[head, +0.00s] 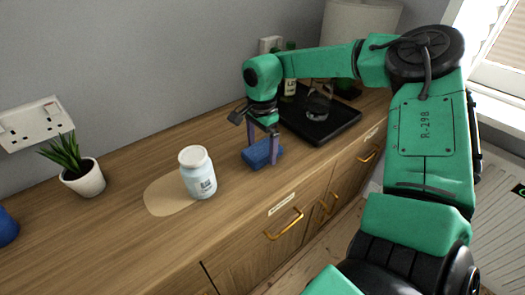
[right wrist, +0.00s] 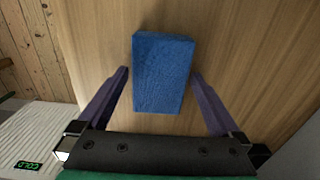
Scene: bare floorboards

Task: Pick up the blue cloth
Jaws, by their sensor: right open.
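The blue cloth (head: 262,153) is a folded, thick rectangular block lying on the wooden counter, left of the black tray in the head view. In the right wrist view the cloth (right wrist: 163,72) lies between and slightly beyond the two purple fingers. My right gripper (head: 262,152) points down over the cloth with its fingers at either side of it. The right gripper (right wrist: 163,82) is open and holds nothing, with a small gap visible between each finger and the cloth. My left gripper is not in view.
A white jar (head: 198,173) stands on a pale round mat (head: 160,198) left of the cloth. A black tray (head: 335,124) with bottles and a glass container is to the right. A potted plant (head: 83,176) stands far left. The counter (head: 115,235) has bare room at front left.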

